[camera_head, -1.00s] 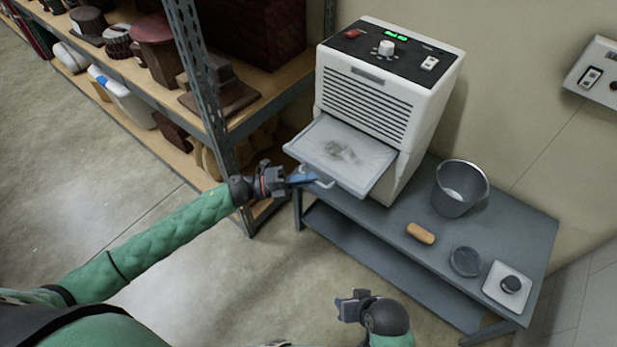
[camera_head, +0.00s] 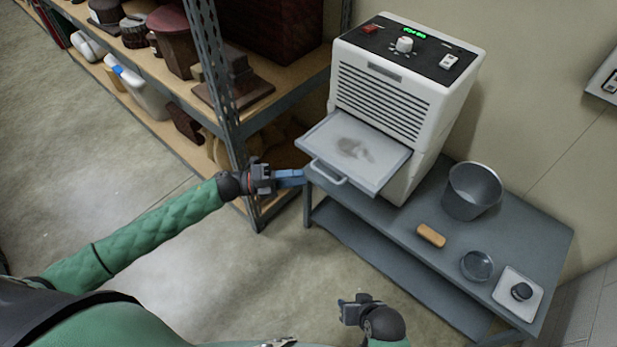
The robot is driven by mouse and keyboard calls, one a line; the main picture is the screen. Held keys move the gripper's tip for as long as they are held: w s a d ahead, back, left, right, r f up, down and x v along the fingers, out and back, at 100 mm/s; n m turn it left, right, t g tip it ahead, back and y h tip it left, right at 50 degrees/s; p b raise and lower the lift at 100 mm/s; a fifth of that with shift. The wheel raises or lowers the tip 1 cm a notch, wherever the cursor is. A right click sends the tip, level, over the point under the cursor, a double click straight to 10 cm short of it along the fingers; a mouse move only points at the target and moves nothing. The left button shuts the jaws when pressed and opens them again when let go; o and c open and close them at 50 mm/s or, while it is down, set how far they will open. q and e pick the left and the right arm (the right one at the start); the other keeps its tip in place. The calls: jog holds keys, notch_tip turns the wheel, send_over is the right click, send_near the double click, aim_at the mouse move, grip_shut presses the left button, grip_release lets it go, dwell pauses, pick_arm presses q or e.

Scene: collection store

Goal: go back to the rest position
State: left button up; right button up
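My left gripper (camera_head: 289,178) is just left of the pulled-out tray (camera_head: 381,178) of the white machine. Its blue fingers point right, near the tray's handle (camera_head: 329,172) but apart from it. Nothing shows between the fingers, but whether they are apart is too small to tell. My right gripper (camera_head: 345,311) is low in the view, over the floor in front of the grey table, with its fingers pointing left. It appears open and empty.
The white machine (camera_head: 440,120) stands on the grey table (camera_head: 405,225). A loaded shelf (camera_head: 262,112) stands behind my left arm. The floor is clear.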

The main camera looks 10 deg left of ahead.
pick_arm(q)
jog(key=shift+s+a, duration=0.2)
jog(key=shift+a, duration=0.5)
pick_arm(e)
jog(key=shift+f, duration=0.6)
